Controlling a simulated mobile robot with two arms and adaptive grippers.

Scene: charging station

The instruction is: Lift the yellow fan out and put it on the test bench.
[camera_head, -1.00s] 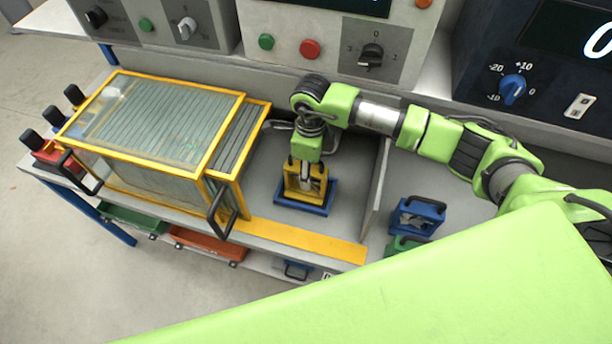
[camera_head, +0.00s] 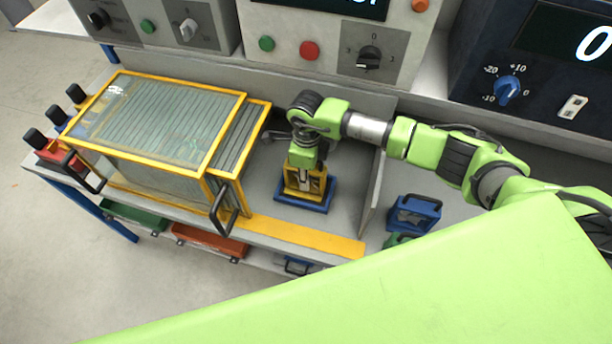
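The yellow fan (camera_head: 317,184), a small yellow-framed unit, stands on a blue base (camera_head: 300,205) on the grey bench, right of the glass-walled case. My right arm reaches in from the right, and my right gripper (camera_head: 304,178) points down at the fan. Its fingers are at the fan's upper part and partly hide it. I cannot tell whether they are closed on it. The fan appears to rest in the blue base. My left gripper is out of view. I cannot tell which surface is the test bench.
A yellow-framed glass case (camera_head: 150,125) stands close on the left. An upright grey divider (camera_head: 374,190) is on the right, with a blue handled unit (camera_head: 413,213) beyond it. A control panel (camera_head: 335,45) is behind. A yellow strip (camera_head: 300,235) marks the front edge.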

